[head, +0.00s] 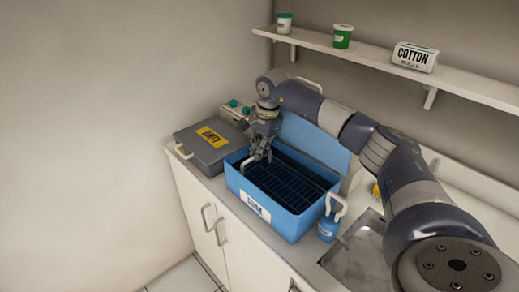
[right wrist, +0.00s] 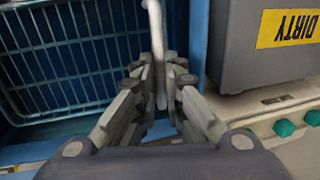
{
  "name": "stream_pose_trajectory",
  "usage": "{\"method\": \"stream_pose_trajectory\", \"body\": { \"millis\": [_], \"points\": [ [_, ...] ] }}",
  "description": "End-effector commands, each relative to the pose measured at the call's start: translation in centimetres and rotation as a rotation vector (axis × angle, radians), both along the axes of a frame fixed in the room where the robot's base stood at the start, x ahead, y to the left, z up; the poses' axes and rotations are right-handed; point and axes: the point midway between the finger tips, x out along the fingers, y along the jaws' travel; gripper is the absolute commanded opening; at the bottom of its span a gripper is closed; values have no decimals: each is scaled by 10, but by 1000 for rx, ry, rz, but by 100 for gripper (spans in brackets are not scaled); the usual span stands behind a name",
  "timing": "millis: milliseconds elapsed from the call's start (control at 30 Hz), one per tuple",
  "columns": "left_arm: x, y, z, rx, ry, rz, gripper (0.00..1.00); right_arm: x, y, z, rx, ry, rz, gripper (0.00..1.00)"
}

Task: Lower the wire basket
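The dark wire basket (head: 285,188) is inside the blue tub (head: 262,212) on the counter; how far it sits above the tub floor is hard to tell. In the right wrist view its wire grid (right wrist: 65,60) fills the upper left, inside the blue tub wall (right wrist: 178,25). My right gripper (head: 260,158) is at the tub's far left rim. In the right wrist view its fingers (right wrist: 160,85) are closed around a pale upright handle (right wrist: 155,25) at the basket's edge. My left gripper is not in view.
A grey box labelled DIRTY (head: 208,150) stands left of the tub. A wall shelf (head: 365,58) holds cups and a cotton box (head: 415,57).

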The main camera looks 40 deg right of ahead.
Motion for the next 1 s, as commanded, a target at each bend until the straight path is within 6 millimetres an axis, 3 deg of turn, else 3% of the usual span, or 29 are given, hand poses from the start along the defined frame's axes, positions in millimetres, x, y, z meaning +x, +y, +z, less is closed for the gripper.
{"method": "stream_pose_trajectory", "body": {
  "millis": [33, 100, 467, 567, 1000],
  "points": [
    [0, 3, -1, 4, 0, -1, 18, -4, 1, -8, -2, 18, 3, 19],
    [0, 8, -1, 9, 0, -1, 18, -4, 1, -8, -2, 18, 3, 30],
    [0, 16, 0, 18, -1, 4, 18, -2, 0, 0, -2, 8, 1, 30],
    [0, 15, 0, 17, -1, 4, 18, -3, 0, 11, -1, 4, 1, 30],
    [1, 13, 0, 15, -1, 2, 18, -20, -1, 95, -1, 10, 2, 30]
  ]
}}
